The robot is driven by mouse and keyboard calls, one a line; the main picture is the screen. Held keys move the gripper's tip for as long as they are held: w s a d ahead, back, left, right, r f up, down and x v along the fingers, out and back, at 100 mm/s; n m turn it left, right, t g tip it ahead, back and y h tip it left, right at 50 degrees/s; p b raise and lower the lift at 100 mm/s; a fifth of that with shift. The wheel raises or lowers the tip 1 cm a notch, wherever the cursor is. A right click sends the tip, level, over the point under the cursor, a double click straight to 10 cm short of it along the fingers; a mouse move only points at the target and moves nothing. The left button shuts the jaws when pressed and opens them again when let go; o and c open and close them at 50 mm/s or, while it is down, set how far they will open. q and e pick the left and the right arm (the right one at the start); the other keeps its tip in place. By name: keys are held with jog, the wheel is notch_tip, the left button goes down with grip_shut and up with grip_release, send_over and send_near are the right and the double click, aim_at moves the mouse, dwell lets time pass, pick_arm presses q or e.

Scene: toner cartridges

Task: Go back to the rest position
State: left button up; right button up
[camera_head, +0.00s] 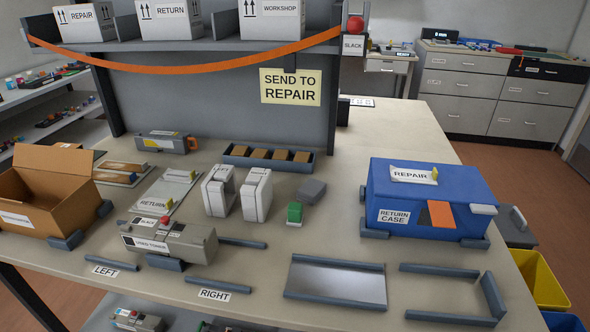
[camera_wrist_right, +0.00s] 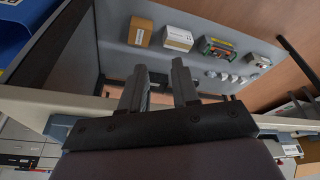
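My right gripper (camera_wrist_right: 159,88) shows only in the right wrist view. Its two dark fingers stand apart with nothing between them, so it is open and empty. It appears clear of the objects behind it. My left gripper is in neither view. No arm of mine shows in the head view. On the table (camera_head: 345,222), a grey used toner cartridge (camera_head: 172,243) lies at the front left. A blue return case (camera_head: 420,195) marked REPAIR stands closed at the right.
An open cardboard box (camera_head: 45,192) stands at the left. Two pale upright blocks (camera_head: 256,195), a green-topped piece (camera_head: 295,213) and a shallow metal tray (camera_head: 335,283) occupy the middle. A shelf (camera_head: 200,45) rises behind. In the wrist view, several boxes (camera_wrist_right: 178,39) lie on a grey surface.

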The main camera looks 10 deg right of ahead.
jog(key=w+a+f+t+y+b, duration=0.1)
jog(key=w+f+t+b, duration=0.1)
jog(key=f, duration=0.4)
jog(key=w+a+f+t+y+b, duration=0.1)
jog(key=w+f+t+b, duration=0.1)
jog(key=w+f+t, duration=0.2)
jog(key=shift+w+a+f+t, duration=0.4)
jog(key=shift+f+t, duration=0.2)
jog(key=shift+f, duration=1)
